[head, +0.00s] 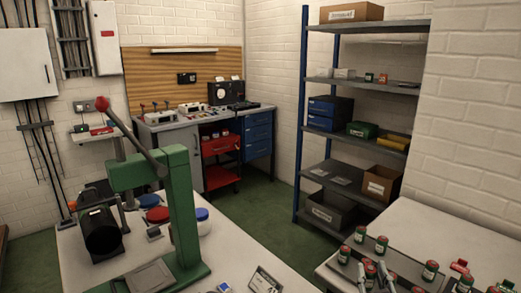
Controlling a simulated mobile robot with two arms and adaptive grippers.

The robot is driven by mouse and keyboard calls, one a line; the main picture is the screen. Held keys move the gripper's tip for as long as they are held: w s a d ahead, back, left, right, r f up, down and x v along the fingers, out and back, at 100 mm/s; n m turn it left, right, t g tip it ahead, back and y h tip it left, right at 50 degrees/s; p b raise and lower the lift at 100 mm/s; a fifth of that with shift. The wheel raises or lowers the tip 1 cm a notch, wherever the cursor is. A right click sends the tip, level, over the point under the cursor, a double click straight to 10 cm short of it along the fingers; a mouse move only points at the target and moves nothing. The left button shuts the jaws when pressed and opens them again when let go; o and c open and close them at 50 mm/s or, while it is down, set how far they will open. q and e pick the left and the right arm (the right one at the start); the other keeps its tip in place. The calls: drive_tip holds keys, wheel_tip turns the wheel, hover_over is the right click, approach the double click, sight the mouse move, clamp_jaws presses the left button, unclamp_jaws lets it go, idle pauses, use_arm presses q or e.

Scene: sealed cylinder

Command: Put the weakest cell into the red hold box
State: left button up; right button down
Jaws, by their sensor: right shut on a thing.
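Several small dark green cylinder cells with red bands stand on a dark tray (403,269) on the right-hand table, among them one cell (381,244), another cell (360,233), a left cell (344,255) and a right cell (430,270). My right gripper (373,268) is at the bottom edge, its grey fingers on either side of a cell (370,269), shut on it. Whether this cell is lifted, I cannot tell. Small red items (460,265) lie at the tray's right; I cannot tell whether one is the red hold box. Strength readings are not legible. My left gripper is not in view.
A green lever press (184,205) stands on the near bench, beside a black cylinder (101,233) and round lidded tubs (202,221). A metal shelf (376,82) stands behind the right-hand table. The table's back part (430,222) is clear.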

drive_tip(key=s+a+f+n+y, duration=0.1)
drive_tip(key=s+a+f, duration=0.1)
drive_tip(key=s, duration=0.6)
drive_tip(key=s+a+f+n+y, duration=0.1)
drive_tip(key=s+a, duration=0.3)
drive_tip(key=s, duration=0.5)
drive_tip(key=shift+s+f+y, duration=0.25)
drive_tip(key=shift+f+y, duration=0.3)
drive_tip(key=shift+y, duration=0.05)
drive_tip(key=shift+s+a, duration=0.1)
